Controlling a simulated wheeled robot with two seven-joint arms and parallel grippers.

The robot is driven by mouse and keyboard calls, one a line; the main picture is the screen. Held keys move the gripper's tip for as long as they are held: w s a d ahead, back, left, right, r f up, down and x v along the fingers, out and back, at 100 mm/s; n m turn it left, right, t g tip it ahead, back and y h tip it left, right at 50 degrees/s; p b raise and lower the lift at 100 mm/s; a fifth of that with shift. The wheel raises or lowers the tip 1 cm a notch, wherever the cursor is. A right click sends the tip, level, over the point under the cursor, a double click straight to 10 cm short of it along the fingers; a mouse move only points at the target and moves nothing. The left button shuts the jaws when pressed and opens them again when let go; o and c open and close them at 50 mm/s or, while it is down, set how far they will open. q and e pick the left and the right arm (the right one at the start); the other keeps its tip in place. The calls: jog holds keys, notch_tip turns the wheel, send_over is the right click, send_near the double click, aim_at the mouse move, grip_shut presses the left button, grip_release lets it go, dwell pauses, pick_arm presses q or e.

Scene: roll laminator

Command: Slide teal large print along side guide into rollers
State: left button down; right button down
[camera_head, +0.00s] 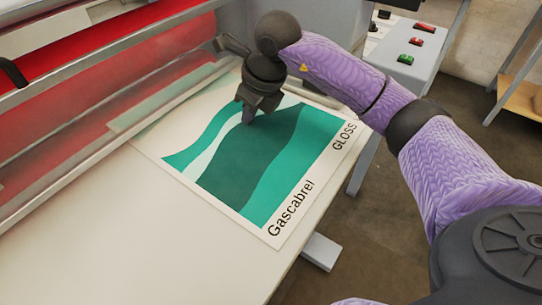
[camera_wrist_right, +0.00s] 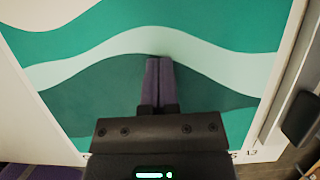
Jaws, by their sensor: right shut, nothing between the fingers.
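The teal large print (camera_head: 300,150), white-bordered with wavy green bands and the words "Gascabrel" and "GLOSS", lies flat on the pale feed table (camera_head: 90,245). Its far-left edge is close to the metal bar before the red rollers (camera_head: 110,95); I cannot tell whether it touches them. My right gripper (camera_head: 248,119) is shut and empty, pointing down at the print near its far part. In the right wrist view its closed fingertips (camera_wrist_right: 159,62) are over the print (camera_wrist_right: 90,45), seemingly touching it. A grey rail, perhaps the side guide (camera_wrist_right: 283,85), runs beside the print's right edge. My left gripper is out of view.
A grey control panel with red and green buttons (camera_head: 404,59) stands at the upper right. A black knob (camera_wrist_right: 301,118) sits by the rail in the wrist view. The feed table's near left is clear. Bare floor (camera_head: 390,230) lies beyond the table's right edge.

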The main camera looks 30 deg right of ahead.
aim_at(219, 108)
jog(key=shift+w+a+f, duration=0.1)
jog(key=shift+w+a, duration=0.15)
jog(key=shift+w, duration=0.3)
jog(key=shift+w+a, duration=0.2)
jog(key=shift+w, duration=0.35)
jog(key=shift+w, duration=0.15)
jog(key=shift+w+a, duration=0.25)
jog(key=shift+w, duration=0.35)
jog(key=shift+w+a, duration=0.25)
jog(key=shift+w, duration=0.35)
jog(key=shift+w+a, duration=0.25)
jog(key=shift+w, duration=0.35)
jog(key=shift+w+a+r+b, duration=0.15)
jog(key=shift+w+r+b, duration=0.05)
jog(key=shift+b, duration=0.1)
jog(key=shift+r, duration=0.1)
